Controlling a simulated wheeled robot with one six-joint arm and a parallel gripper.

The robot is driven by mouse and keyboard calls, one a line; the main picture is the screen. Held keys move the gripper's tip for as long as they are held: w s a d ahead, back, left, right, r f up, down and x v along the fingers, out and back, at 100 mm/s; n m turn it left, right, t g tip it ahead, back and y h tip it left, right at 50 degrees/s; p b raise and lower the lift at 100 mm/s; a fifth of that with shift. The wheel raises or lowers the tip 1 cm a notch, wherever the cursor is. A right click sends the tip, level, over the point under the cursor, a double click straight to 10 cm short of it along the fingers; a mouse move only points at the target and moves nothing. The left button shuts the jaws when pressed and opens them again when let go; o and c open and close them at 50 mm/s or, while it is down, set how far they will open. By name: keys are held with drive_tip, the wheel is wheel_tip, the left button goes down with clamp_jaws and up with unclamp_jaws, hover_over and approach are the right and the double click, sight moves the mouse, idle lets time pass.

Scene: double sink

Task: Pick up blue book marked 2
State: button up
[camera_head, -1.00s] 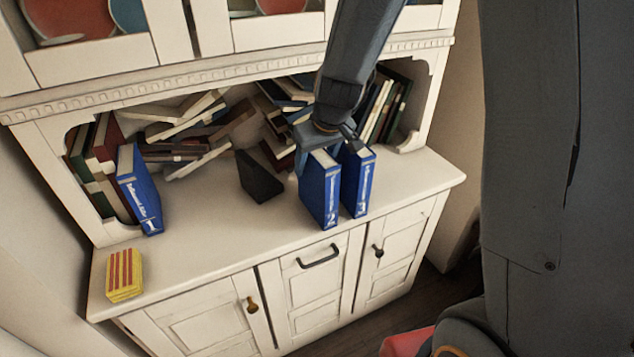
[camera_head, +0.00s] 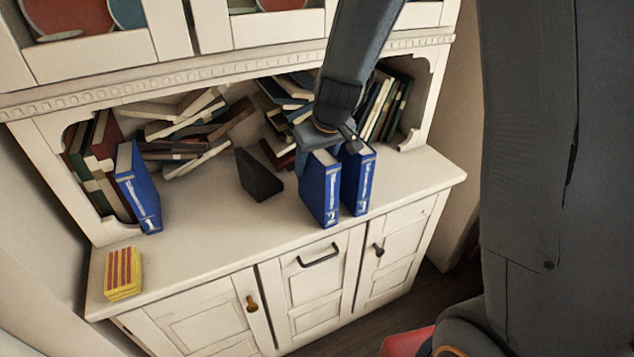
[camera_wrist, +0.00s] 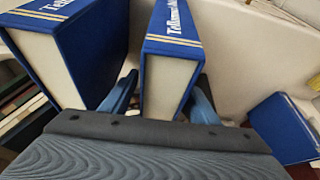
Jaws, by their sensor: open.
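The blue book marked 2 (camera_head: 318,190) stands upright on the cabinet top, near its front edge. My gripper (camera_head: 328,150) is at its back upper part, pointing down, and partly hides the book's top. In the wrist view, my open fingers (camera_wrist: 165,88) stand on either side of a blue book (camera_wrist: 172,40), which fits book 2 by its place between the others. Its number cannot be read there. Whether the fingers touch it is unclear. The blue book marked 3 (camera_head: 357,185) stands close at its right, and shows at the left of the wrist view (camera_wrist: 75,40).
The blue book marked 1 (camera_head: 138,190) stands at the left. A dark wedge-shaped object (camera_head: 259,175) stands behind and left of book 2. A yellow, red-striped block (camera_head: 123,273) lies at the front left. Several jumbled books fill the shelf behind. The cabinet top (camera_head: 225,235) is clear between books 1 and 2.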

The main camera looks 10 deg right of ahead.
idle(0.3)
clamp_jaws()
drive_tip(key=shift+r, duration=0.1)
idle(0.4)
